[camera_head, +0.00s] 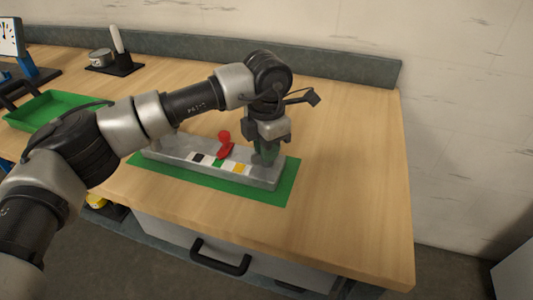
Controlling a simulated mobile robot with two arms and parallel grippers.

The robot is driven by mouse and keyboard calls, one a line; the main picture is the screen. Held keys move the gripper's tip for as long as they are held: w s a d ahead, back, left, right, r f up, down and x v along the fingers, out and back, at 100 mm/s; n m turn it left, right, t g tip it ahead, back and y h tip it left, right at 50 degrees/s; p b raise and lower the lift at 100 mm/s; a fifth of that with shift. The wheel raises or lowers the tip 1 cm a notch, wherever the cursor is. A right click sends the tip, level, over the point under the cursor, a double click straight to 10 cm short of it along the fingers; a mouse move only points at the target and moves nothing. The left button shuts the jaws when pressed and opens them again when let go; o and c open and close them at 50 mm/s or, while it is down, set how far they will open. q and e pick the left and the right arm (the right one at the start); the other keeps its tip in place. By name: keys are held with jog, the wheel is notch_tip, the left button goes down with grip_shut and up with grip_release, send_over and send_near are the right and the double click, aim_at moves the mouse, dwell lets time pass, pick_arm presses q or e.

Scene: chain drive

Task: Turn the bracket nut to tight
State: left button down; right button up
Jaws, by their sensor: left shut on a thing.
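My left gripper (265,152) points down over the right end of a grey block-like fixture (180,155). It is shut on the bracket nut, which is mostly hidden by the fingers, so its turn position cannot be read. A red knob on a red lever (225,145) stands near the middle of the fixture. Black, white, green and yellow patches mark the fixture's front top, with the yellow patch (239,168) close to the left gripper. My right gripper is out of view.
The fixture sits on a green mat (285,190) on the wooden bench (350,190). A green tray (45,109) lies at the left, with a pot (101,58) behind. A grey ledge (350,66) runs along the back. The bench's right side is clear.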

pick_arm(q)
jog(key=m+b, duration=0.1)
jog(key=m, duration=0.2)
jog(key=shift+m, duration=0.4)
jog(key=shift+m+b, duration=0.45)
jog(key=shift+m, duration=0.45)
jog(key=m, duration=0.2)
jog(key=shift+m, duration=0.4)
jog(key=m+b, duration=0.1)
jog(key=m, duration=0.1)
jog(key=shift+m, duration=0.3)
jog(key=shift+r+m, duration=0.1)
jog(key=shift+m, duration=1.5)
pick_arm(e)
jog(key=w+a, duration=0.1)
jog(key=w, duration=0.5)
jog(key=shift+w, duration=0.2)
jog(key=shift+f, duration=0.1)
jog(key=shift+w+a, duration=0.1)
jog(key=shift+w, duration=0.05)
